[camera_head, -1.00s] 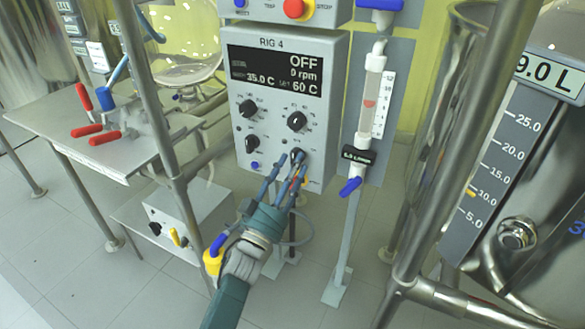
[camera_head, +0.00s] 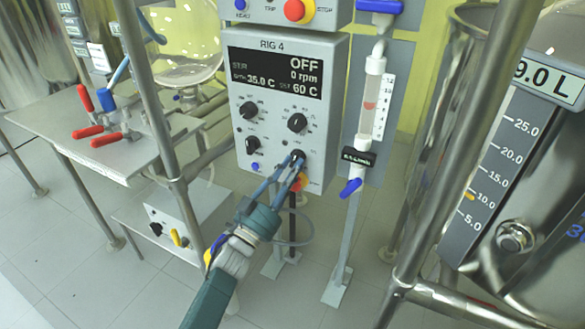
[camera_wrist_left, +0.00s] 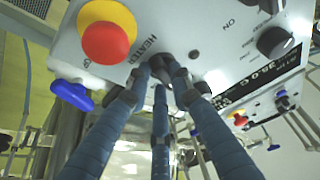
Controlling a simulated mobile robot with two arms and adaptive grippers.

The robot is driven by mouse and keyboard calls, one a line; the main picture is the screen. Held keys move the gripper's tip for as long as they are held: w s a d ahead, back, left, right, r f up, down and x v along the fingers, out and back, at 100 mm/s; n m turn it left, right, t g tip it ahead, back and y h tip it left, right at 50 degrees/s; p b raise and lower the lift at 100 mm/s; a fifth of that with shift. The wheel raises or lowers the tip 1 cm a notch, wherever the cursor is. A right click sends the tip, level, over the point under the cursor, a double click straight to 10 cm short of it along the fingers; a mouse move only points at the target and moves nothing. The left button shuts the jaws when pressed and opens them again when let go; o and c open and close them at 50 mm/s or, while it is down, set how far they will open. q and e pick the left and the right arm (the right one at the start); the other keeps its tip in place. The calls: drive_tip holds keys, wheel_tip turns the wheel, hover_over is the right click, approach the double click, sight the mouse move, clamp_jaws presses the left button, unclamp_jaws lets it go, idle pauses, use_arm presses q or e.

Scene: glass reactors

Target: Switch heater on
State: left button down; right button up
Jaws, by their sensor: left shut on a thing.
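The grey RIG 4 control box (camera_head: 235,110) stands in the middle of the head view. Its display (camera_head: 275,72) reads OFF, 0 rpm, 35.0 C and set 60 C. My left gripper (camera_head: 294,162) is shut on the dark heater knob (camera_head: 297,155) at the box's lower right. In the left wrist view, the three blue fingers of my left gripper (camera_wrist_left: 163,80) close around the knob (camera_wrist_left: 165,62) beside the word HEATER. The fingers hide much of the knob, so its pointer cannot be read. My right gripper is not in view.
Other black knobs (camera_head: 297,122) sit close above and left. A red-and-yellow button (camera_wrist_left: 105,38) is near the fingers. A flow meter (camera_head: 370,105) with a blue valve handle (camera_head: 350,187) stands to the right. A steel post (camera_head: 150,100) rises at left.

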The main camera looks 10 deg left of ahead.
use_arm(q)
drive_tip(key=m+g+h+p, duration=0.1)
drive_tip(key=m, duration=0.2)
drive_tip(key=m+g+h+p, duration=0.1)
drive_tip(key=m, duration=0.3)
drive_tip(key=m+g+p, duration=0.1)
drive_tip(key=m+g, duration=0.1)
drive_tip(key=m, duration=0.1)
drive_tip(key=shift+w+a+r+m+h, duration=0.15)
drive_tip(key=shift+a+r+m+h, duration=0.15)
drive_tip(key=shift+a+r+h, duration=0.1)
drive_tip(key=shift+f+m+g+p, duration=0.15)
drive_tip(key=shift+m+g+p, duration=0.15)
drive_tip(key=shift+m, duration=0.3)
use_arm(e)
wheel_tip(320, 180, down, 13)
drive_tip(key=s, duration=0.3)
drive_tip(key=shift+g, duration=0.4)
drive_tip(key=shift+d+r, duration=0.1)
use_arm(q)
drive_tip(key=c, duration=1.5)
unclamp_jaws()
drive_tip(key=shift+f, duration=0.1)
drive_tip(key=shift+s+a+f, duration=0.1)
drive_tip(key=shift+s+a, duration=0.1)
drive_tip(key=v, duration=1.1)
drive_tip(key=shift+s+a, duration=0.1)
drive_tip(key=shift+s, duration=0.05)
